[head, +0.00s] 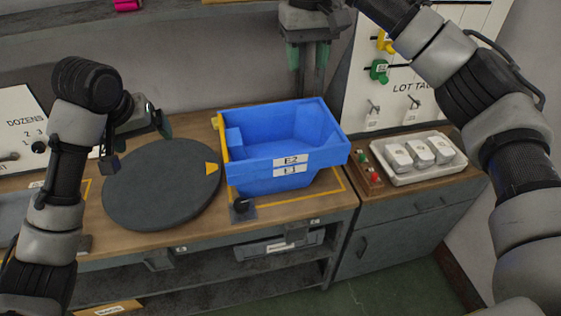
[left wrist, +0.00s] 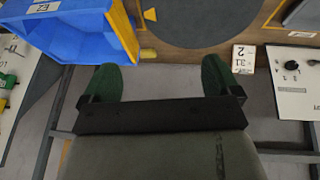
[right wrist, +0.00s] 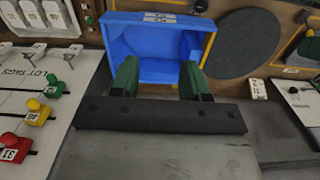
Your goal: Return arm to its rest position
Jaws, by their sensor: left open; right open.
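My left gripper (head: 137,142) is at the left in the head view, above the bench by the dark round disc (head: 150,190). Its two green fingers stand wide apart with nothing between them in the left wrist view (left wrist: 160,78). My right gripper (head: 307,62) hangs at the top middle, above and behind the blue bin (head: 280,170). Its green fingers are apart and empty in the right wrist view (right wrist: 159,78). Neither gripper touches the bin, whose visible inside looks empty.
The bin stands on the wooden bench (head: 330,208) inside a yellow outline. A lot tag board (head: 395,105) stands behind. A dozens board (head: 22,120) is at the left.

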